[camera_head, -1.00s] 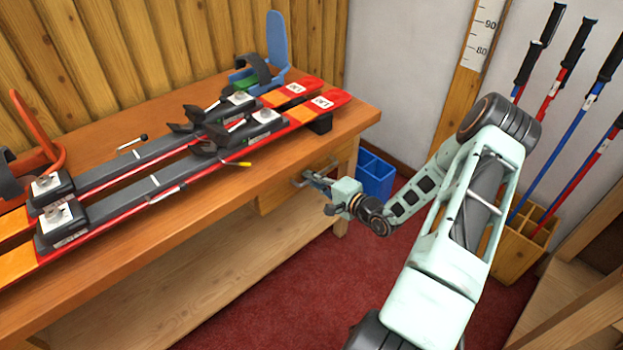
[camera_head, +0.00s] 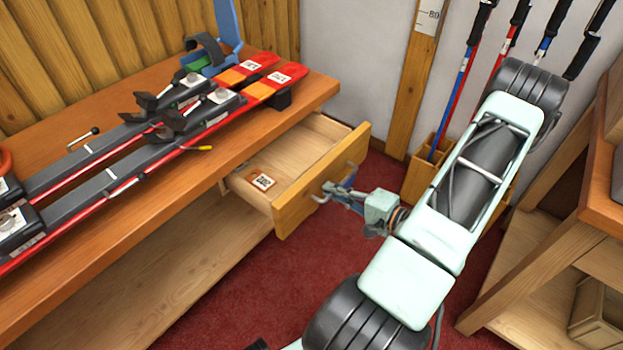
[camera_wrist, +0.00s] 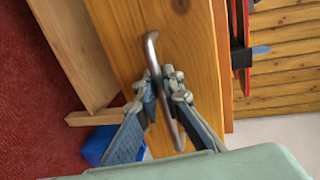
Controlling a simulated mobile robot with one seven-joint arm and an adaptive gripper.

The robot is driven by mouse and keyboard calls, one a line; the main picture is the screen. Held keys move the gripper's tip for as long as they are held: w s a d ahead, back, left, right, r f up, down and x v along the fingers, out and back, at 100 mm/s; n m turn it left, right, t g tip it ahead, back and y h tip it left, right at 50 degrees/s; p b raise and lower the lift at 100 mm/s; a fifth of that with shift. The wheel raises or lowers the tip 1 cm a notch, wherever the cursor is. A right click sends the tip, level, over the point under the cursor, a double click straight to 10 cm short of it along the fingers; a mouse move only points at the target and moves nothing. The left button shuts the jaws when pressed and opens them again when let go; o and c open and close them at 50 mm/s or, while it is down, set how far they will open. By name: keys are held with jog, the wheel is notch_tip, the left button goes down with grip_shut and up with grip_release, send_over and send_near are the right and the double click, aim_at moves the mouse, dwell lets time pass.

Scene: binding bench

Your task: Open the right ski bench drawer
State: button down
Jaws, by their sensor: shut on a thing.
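The right ski bench drawer (camera_head: 293,164) is pulled well out from under the bench top in the head view. Its inside shows, with a small tag bearing a printed code (camera_head: 263,181) on the drawer floor. The drawer's metal bar handle (camera_wrist: 153,55) crosses the wooden front (camera_wrist: 190,60) in the wrist view. My gripper (camera_wrist: 161,85) is shut on the handle, with one finger on each side of the bar. In the head view my gripper (camera_head: 338,193) is at the drawer front, partly covering the handle.
The bench (camera_head: 150,217) bears red and orange skis (camera_head: 110,178) in grey clamps. A wooden pole rack (camera_head: 425,172) with ski poles stands by the wall. Another wooden bench (camera_head: 545,220) is at the right. A blue bin (camera_wrist: 99,145) shows in the wrist view. Red carpet lies between the benches.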

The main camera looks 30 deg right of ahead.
jog(key=f+b+v, duration=0.1)
jog(key=v, duration=0.6)
jog(key=shift+s+d+f, duration=0.15)
jog(key=shift+s+f, duration=0.1)
jog(key=shift+s, duration=0.3)
jog(key=c, duration=2.3)
grip_release()
jog(key=shift+c, duration=0.2)
jog(key=v, duration=1.2)
